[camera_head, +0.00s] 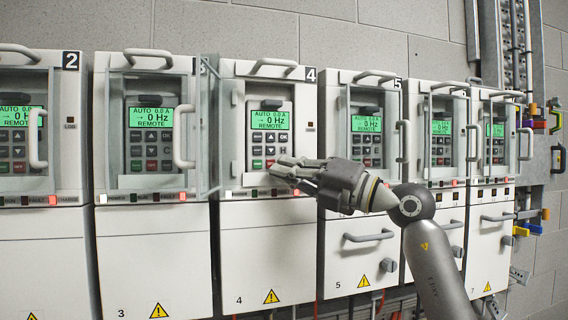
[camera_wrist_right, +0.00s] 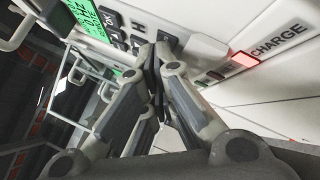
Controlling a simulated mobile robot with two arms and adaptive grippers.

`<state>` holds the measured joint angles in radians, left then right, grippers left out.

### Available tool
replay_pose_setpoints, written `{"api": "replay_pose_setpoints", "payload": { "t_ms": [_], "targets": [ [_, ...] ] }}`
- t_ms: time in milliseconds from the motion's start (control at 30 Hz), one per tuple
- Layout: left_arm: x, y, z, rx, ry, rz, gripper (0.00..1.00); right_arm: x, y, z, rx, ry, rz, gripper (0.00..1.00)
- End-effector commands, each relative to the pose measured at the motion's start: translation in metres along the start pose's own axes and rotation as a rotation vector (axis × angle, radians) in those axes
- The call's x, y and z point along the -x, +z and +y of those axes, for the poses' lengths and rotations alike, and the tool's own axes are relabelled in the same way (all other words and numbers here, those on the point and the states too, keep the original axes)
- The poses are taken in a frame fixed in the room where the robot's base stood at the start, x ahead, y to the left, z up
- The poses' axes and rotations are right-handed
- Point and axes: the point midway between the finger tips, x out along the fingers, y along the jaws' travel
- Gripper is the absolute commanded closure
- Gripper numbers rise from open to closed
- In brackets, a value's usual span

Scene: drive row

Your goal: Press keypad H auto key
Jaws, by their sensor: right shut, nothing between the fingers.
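Drive 4's keypad (camera_head: 270,130) has a lit green display reading AUTO, 0.0 A, 0 Hz and REMOTE, above dark keys with red and green ones in the bottom row. In the right wrist view, the shut fingertips (camera_wrist_right: 157,55) are close to the lower keys, beside the green display (camera_wrist_right: 90,18). I cannot tell whether they touch a key. The auto key cannot be made out. My left gripper is not in view.
Drive 4's clear door (camera_head: 208,125) stands swung open to the left. Drive 3's keypad (camera_head: 151,135) sits to the left and drive 5's keypad (camera_head: 366,135) to the right. Door handles (camera_head: 403,140) stick out along the row. A lit CHARGE lamp (camera_wrist_right: 245,59) is near my right fingers.

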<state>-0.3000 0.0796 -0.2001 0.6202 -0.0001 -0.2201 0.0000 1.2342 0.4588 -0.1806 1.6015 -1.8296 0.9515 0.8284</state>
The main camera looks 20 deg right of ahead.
Motion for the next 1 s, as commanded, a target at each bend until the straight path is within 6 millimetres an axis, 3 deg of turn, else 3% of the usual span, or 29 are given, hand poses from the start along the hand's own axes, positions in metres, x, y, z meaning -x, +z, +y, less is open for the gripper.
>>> {"api": "replay_pose_setpoints", "payload": {
  "t_ms": [1000],
  "targets": [
    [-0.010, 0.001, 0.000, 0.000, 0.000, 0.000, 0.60, 0.017, -0.012, 0.011, 0.003, 0.001, -0.001, 1.00]
  ]
}}
